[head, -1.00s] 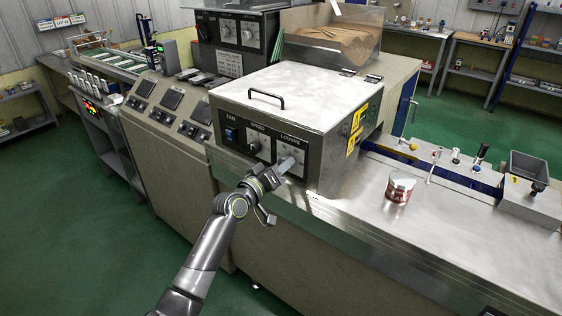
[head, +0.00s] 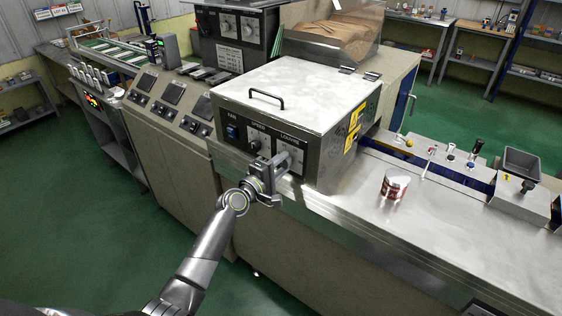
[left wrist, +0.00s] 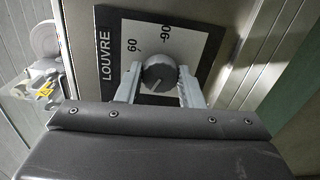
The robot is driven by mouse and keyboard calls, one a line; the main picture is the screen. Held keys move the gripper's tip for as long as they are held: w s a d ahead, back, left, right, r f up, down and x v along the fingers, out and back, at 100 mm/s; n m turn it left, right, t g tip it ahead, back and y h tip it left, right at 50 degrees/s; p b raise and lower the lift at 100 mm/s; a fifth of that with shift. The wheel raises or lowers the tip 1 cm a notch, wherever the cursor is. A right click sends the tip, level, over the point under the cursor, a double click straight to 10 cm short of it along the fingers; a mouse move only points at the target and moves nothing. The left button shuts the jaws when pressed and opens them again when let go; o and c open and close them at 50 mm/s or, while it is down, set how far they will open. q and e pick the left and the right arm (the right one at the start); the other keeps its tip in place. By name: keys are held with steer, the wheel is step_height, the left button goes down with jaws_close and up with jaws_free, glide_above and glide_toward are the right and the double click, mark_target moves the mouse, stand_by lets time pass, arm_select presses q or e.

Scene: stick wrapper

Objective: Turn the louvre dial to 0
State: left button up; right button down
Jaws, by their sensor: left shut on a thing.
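The louvre dial (left wrist: 160,73) is a dark grey round knob on a pale panel marked LOUVRE (left wrist: 103,45). In the left wrist view its light pointer line slants toward the lower left. The marks 60 and -90 show above it; I see no 0 mark, and the lower panel is hidden by my gripper. My left gripper (left wrist: 160,84) has one finger on each side of the knob and is shut on it. In the head view my left gripper (head: 276,178) covers the dial at the front of the steel box (head: 300,85). My right gripper is not in view.
A second knob (head: 255,146) and a blue fan switch (head: 232,132) sit left of the louvre panel. A red and white can (head: 395,185) stands on the steel counter (head: 420,225) to the right.

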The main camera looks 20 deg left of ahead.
arm_select(q)
steer(key=shift+n+p, duration=0.65)
steer(key=shift+n, duration=1.55)
steer(key=o, duration=1)
steer(key=b+v, duration=0.1)
steer(key=v, duration=1.6)
steer(key=shift+a, duration=0.25)
steer(key=shift+s, duration=0.15)
